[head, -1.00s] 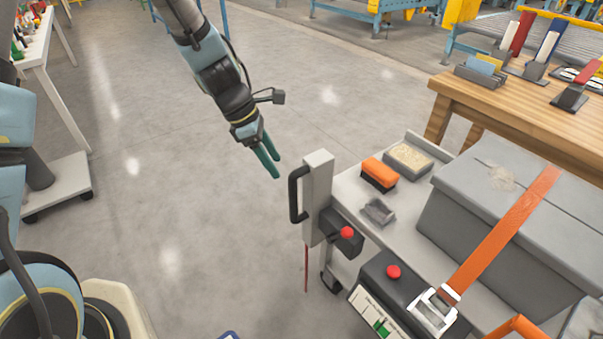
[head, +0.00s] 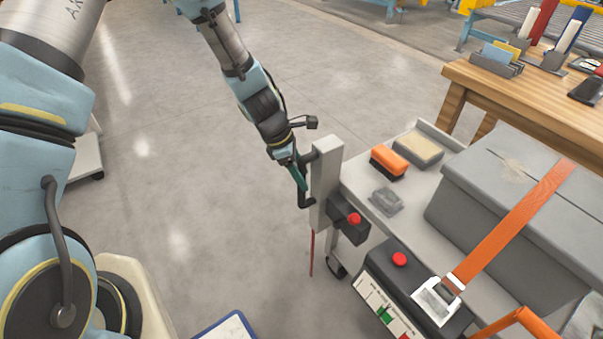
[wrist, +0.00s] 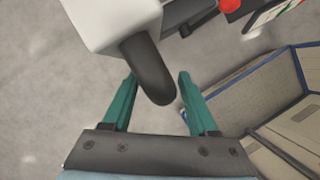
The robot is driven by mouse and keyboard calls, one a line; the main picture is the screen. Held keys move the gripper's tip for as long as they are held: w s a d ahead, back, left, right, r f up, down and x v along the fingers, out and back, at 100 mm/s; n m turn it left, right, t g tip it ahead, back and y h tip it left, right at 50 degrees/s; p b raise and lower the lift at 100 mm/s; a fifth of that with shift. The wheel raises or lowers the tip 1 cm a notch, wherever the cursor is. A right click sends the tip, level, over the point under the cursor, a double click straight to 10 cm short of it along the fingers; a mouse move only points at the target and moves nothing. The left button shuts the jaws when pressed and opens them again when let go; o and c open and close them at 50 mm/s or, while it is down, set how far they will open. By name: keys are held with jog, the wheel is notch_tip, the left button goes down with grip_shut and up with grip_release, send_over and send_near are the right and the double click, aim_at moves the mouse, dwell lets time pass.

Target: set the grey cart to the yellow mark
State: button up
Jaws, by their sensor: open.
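The grey cart (head: 432,131) stands at the right, with a light grey post (head: 326,182) at its near left corner. A black handle (head: 306,202) is fixed to the post's left side. My gripper (head: 299,177) is open at this handle. A thin red rod (head: 312,254) hangs below the post. No yellow mark on the floor shows.
The cart carries a grey box (head: 500,190) under an orange strap (head: 525,215), an orange brush (head: 389,160) and a black box with a red button (head: 399,259). A wooden bench (head: 480,85) stands behind.

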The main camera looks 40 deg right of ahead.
grip_shut()
dwell(0.4)
dwell(0.9)
